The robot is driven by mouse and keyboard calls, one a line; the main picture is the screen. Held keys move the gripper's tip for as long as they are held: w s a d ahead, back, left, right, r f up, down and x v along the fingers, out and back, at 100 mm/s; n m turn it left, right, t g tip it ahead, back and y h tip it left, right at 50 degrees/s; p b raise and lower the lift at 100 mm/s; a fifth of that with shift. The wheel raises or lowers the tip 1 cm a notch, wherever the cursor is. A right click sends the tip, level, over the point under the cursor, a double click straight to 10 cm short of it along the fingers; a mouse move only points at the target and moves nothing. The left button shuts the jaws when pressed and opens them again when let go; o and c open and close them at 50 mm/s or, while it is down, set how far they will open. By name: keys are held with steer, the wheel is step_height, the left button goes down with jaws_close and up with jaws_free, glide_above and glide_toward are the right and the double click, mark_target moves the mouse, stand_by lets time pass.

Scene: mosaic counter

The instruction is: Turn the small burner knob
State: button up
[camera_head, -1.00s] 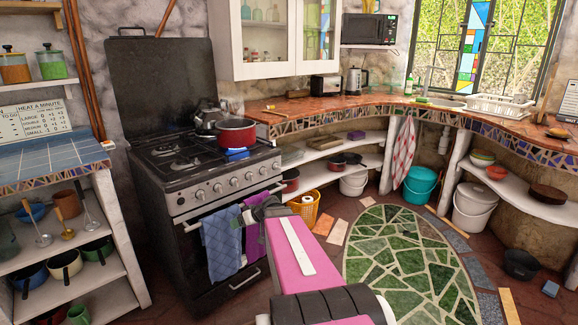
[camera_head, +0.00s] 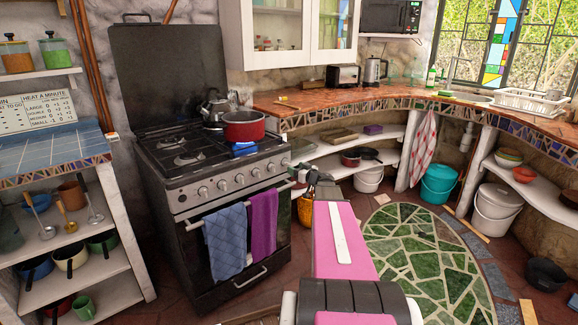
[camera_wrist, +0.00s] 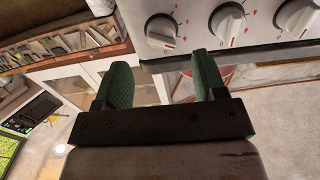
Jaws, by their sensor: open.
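The stove (camera_head: 215,195) has a row of several grey knobs along its front panel. The knobs show in the head view, one near the middle (camera_head: 239,179) and one toward the right end (camera_head: 271,167). I cannot tell which one is the small burner knob. My gripper (camera_head: 301,176) is at the right end of the stove front. In the wrist view its two green fingers (camera_wrist: 163,76) are apart with nothing between them. One knob (camera_wrist: 161,30) lies beyond the gap and another (camera_wrist: 228,20) beyond the right finger. The fingers appear apart from both knobs.
A blue towel (camera_head: 226,242) and a purple towel (camera_head: 263,220) hang on the oven handle. A red pot (camera_head: 244,126) and a kettle (camera_head: 215,107) stand on the stove top. The curved counter (camera_head: 370,97) lies to the right. Open floor with a green mosaic (camera_head: 415,250) is at the right.

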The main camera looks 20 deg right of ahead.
mark_target(289, 164)
steer(key=x, duration=0.6)
steer(key=c, duration=0.9)
